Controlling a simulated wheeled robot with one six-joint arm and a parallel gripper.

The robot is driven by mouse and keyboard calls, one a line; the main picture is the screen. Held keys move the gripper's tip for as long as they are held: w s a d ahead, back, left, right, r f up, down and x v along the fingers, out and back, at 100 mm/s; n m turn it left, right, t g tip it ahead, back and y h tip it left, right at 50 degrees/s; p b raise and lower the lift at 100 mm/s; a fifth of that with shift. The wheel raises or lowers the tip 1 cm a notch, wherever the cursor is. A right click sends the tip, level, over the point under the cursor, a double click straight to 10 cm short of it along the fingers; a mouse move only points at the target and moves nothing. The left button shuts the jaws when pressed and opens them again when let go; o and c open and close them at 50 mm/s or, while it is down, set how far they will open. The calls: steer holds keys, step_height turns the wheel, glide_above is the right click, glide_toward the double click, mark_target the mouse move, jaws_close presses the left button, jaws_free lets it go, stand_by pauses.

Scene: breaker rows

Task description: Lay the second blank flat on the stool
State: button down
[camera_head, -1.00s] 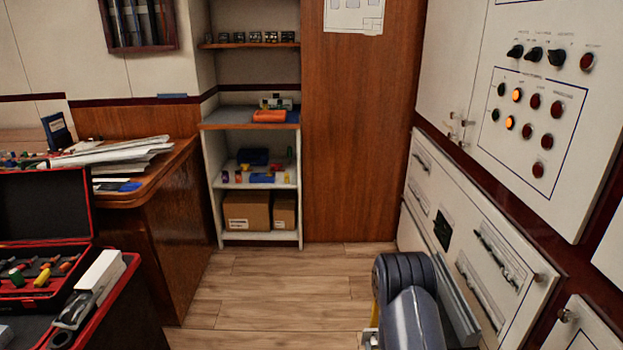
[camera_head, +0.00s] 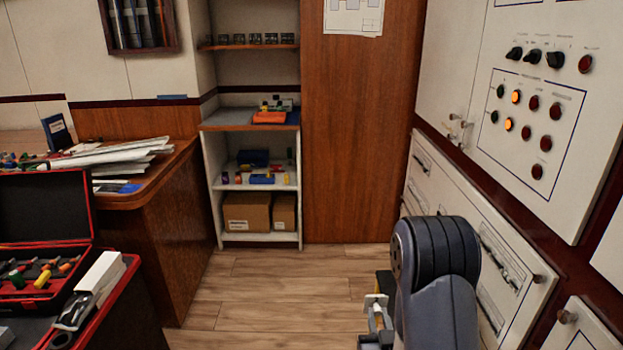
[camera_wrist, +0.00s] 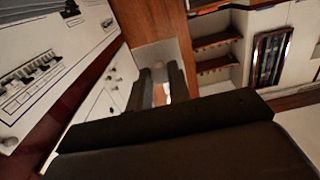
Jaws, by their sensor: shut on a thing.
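My gripper (camera_head: 375,326) is low in front of the cabinet wall in the head view, partly hidden by my arm. In the wrist view its two dark fingers (camera_wrist: 161,88) are closed on a pale flat plate, the blank (camera_wrist: 152,52). A pale piece of it seems to show at the fingertips in the head view (camera_head: 376,300). The blank is held clear, with nothing seen touching it. The other blank cannot be identified.
The white breaker cabinets (camera_head: 470,240) stand close on the right. A shelf unit (camera_head: 258,238) is at the back. A desk with papers (camera_head: 165,190) and an open red-edged toolbox (camera_head: 45,245) are on the left. The wooden floor (camera_head: 270,285) between is clear.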

step_height(320, 180, up, 7)
steer(key=s+p, duration=0.2)
steer(key=p, duration=1.3)
steer(key=shift+f, duration=0.2)
